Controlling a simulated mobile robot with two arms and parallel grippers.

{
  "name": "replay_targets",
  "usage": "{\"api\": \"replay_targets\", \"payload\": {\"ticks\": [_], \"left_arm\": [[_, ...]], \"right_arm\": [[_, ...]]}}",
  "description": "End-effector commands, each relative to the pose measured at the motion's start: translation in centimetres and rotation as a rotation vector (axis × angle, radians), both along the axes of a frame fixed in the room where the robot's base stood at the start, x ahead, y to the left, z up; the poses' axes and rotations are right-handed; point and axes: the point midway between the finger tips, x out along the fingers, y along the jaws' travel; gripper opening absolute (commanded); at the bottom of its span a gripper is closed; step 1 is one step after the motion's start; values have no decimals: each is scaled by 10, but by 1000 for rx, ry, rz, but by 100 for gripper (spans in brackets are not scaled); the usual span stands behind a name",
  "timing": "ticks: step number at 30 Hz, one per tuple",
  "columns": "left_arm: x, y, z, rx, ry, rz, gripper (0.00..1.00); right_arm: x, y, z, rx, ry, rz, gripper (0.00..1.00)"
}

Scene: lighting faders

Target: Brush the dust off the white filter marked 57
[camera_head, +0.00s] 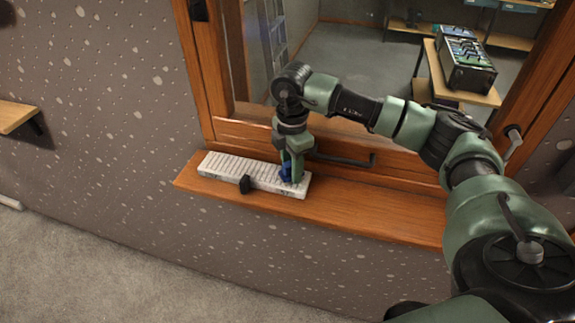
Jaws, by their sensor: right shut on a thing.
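The white filter (228,168) lies on a wooden window sill, a long flat block with a ribbed top. No number can be read on it at this size. A small black piece (245,184) is at its front edge; I cannot tell whether it is fixed to it. My right gripper (291,170) points down over the right end of the filter. It is shut on a small dark blue thing (286,174), perhaps a brush, mostly hidden by the fingers. I cannot tell whether the blue thing touches the filter. No dust can be made out. My left gripper is not in view.
The wooden sill (370,213) is narrow and bare to the right of the filter. A window frame (235,130) with a dark handle bar (345,162) stands close behind my right gripper. A wooden shelf (15,116) is at the far left.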

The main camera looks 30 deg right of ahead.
Motion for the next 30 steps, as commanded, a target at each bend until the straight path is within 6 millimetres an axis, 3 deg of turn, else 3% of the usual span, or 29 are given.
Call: {"api": "replay_targets", "payload": {"ticks": [30], "left_arm": [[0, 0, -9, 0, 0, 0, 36]], "right_arm": [[47, 43, -1, 1, -1, 1, 3]]}}
